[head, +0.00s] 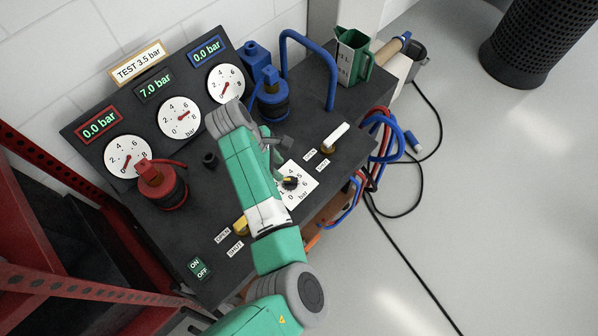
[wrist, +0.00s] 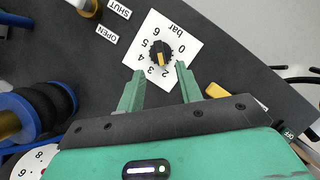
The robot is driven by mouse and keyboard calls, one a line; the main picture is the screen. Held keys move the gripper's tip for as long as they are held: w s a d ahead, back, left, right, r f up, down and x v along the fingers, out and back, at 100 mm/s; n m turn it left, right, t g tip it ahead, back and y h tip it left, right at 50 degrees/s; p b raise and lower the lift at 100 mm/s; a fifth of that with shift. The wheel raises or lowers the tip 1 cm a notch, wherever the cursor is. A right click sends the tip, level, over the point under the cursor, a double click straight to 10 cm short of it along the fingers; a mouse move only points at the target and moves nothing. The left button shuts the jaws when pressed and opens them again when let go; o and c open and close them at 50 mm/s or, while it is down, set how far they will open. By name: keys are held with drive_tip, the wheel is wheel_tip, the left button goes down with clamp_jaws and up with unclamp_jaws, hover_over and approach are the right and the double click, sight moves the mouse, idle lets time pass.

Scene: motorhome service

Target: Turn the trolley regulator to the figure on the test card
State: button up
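The test card (head: 138,63) above the gauges reads "TEST 3.5 bar". The regulator is a black knob with a yellow pointer (wrist: 161,53) on a white square scale plate (wrist: 187,31) marked 0 to 6 bar. In the wrist view its pointer faces down the picture, near the 2 and 3; the exact figure is unclear. The knob (head: 290,183) also shows in the head view, right of my arm. My gripper (wrist: 160,68) is open, its two green fingers apart on either side of the knob's near edge, with no contact visible.
The left red display (head: 99,126) reads 0.0 bar, the middle display (head: 155,87) 7.0 and the right blue display (head: 206,51) 0.0. A white-handled valve (head: 336,138), a yellow valve handle (wrist: 221,91), a red coupling (head: 161,184) and blue fittings (head: 271,98) stand around the knob.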

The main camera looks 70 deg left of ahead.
sight(290, 179)
drive_tip(key=b+x, duration=0.3)
drive_tip(key=x, duration=0.3)
drive_tip(key=shift+f, duration=0.2)
drive_tip(key=shift+w+d+f+b, duration=0.1)
drive_tip(key=shift+w+f+b, duration=0.15)
drive_tip(key=shift+f+b, duration=0.25)
clamp_jaws()
